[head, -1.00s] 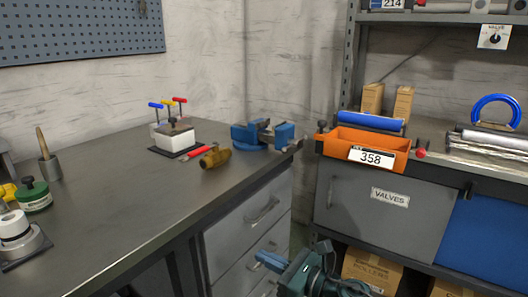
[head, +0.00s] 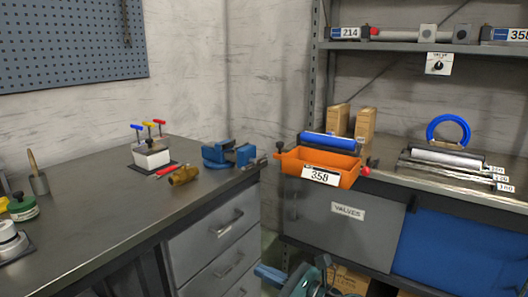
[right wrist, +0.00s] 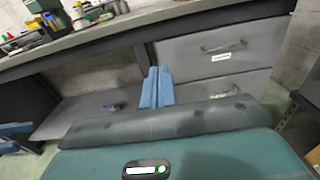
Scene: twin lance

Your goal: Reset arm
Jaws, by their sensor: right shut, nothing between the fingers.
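My right gripper (head: 264,272) shows at the bottom of the head view, low in front of the bench drawers and partly cut off by the frame. In the right wrist view its two blue fingers (right wrist: 158,75) lie side by side, pressed together with nothing between them. They point toward the drawers below the bench top and touch nothing that I can see. Blue pieces (right wrist: 14,129) at the left edge of the right wrist view may belong to my left gripper, but their state is unclear. My left gripper does not show in the head view.
The workbench (head: 110,222) carries a brass valve (head: 183,175), a blue vise (head: 228,155) and a white block with coloured T-handles (head: 152,155). Drawers (head: 212,237) are close to the gripper.

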